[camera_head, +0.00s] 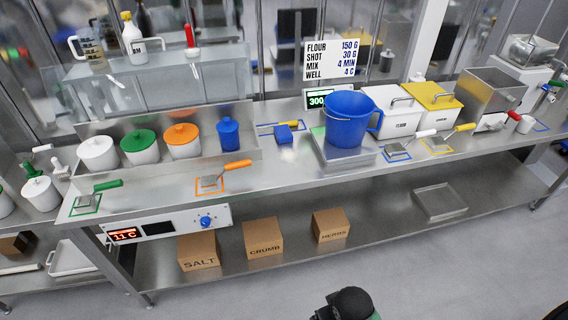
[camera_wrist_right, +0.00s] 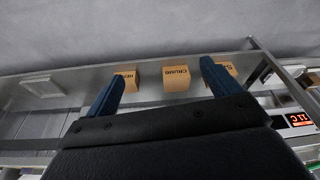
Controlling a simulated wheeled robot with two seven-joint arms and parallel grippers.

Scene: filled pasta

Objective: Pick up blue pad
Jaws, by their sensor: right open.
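The blue pad (camera_head: 283,134) is a small blue block on the steel counter in the head view. It lies left of the big blue jug, beside a small yellow-ended tool, and no gripper is near it. My right gripper (camera_wrist_right: 162,74) shows in the right wrist view with its two blue fingers wide apart and nothing between them. The wrist view looks toward the lower shelf and floor, and the blue pad is not in it. My left gripper is not in view.
A blue jug (camera_head: 350,118) stands on a scale right of the pad. A blue lidded cup (camera_head: 228,134) stands to its left. Scrapers with green (camera_head: 108,185) and orange (camera_head: 238,165) handles lie along the front. Cardboard boxes (camera_head: 263,238) sit on the lower shelf.

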